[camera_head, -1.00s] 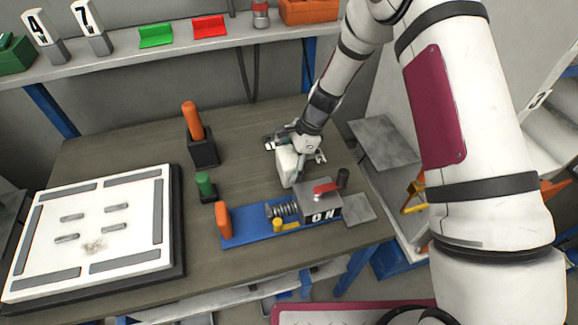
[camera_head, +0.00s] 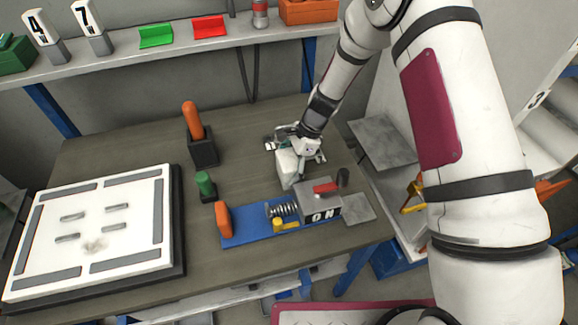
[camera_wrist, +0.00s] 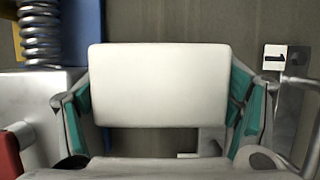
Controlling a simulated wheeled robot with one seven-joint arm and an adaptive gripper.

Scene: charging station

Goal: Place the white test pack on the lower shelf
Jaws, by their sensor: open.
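The white test pack (camera_head: 288,168) stands on the wooden table, behind the blue device. In the wrist view the pack (camera_wrist: 158,85) fills the middle, between the two teal-padded fingers. My gripper (camera_head: 298,152) is over the pack from above. In the wrist view my gripper (camera_wrist: 160,115) is open, with one finger on each side of the pack; I cannot tell whether they touch it. A lower shelf is not clearly seen; pale surfaces (camera_head: 200,303) show below the table's front edge.
Close in front of the pack is the blue base (camera_head: 250,234) with a spring, red lever and grey "ON" block (camera_head: 320,205). Orange (camera_head: 193,120) and green (camera_head: 204,185) handles stand to the left. A white panel (camera_head: 95,235) lies at the table's left. An upper shelf (camera_head: 130,58) runs behind.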

